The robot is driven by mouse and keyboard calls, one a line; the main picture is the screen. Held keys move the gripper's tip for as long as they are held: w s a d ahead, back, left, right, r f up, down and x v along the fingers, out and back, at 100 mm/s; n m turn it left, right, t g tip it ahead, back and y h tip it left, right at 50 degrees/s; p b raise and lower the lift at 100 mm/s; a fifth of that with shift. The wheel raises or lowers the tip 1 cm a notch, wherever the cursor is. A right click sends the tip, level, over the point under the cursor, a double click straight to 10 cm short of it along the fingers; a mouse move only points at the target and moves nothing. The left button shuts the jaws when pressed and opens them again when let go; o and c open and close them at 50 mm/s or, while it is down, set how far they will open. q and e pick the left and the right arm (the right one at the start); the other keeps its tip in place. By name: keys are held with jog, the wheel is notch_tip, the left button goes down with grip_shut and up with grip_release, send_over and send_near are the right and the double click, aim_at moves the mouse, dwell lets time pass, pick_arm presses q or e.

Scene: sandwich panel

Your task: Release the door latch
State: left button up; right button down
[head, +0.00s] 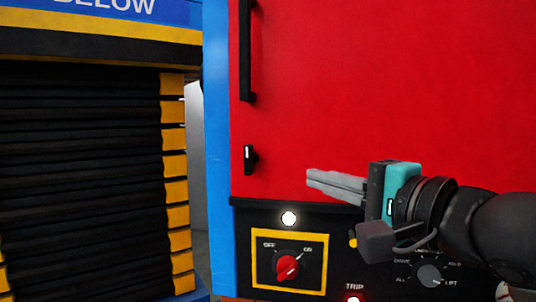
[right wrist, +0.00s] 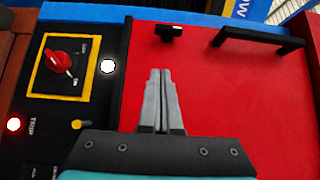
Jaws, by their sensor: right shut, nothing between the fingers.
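The door latch (head: 249,159) is a small black handle on the lower left of the red door (head: 380,90). It stands upright in the head view. It also shows at the top of the right wrist view (right wrist: 170,32). My right gripper (head: 310,178) is shut and empty, to the right of the latch and a little lower, with a clear gap between them. In the right wrist view its fingertips (right wrist: 160,73) point up toward the latch without touching it. The door looks closed. My left gripper is not in view.
A long black door handle (head: 247,50) is above the latch. Below the door is a black panel with a red rotary switch (head: 287,267), a lit white lamp (head: 289,218) and a selector knob (head: 430,274). Black bellows (head: 80,170) with yellow edges stand at the left.

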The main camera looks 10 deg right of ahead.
aim_at(254, 167)
jog(key=p+x, duration=0.1)
jog(key=x, duration=0.5)
jog(key=shift+w+a, duration=0.15)
jog(key=shift+w, duration=0.05)
jog(key=shift+w+a+p, duration=0.2)
jog(key=shift+a, duration=0.3)
jog(key=shift+w+a+p, duration=0.2)
jog(key=shift+a, duration=0.35)
jog(key=shift+w+a, duration=0.3)
jog(key=shift+a, duration=0.6)
jog(key=shift+w+f, duration=0.15)
jog(key=shift+f, duration=0.05)
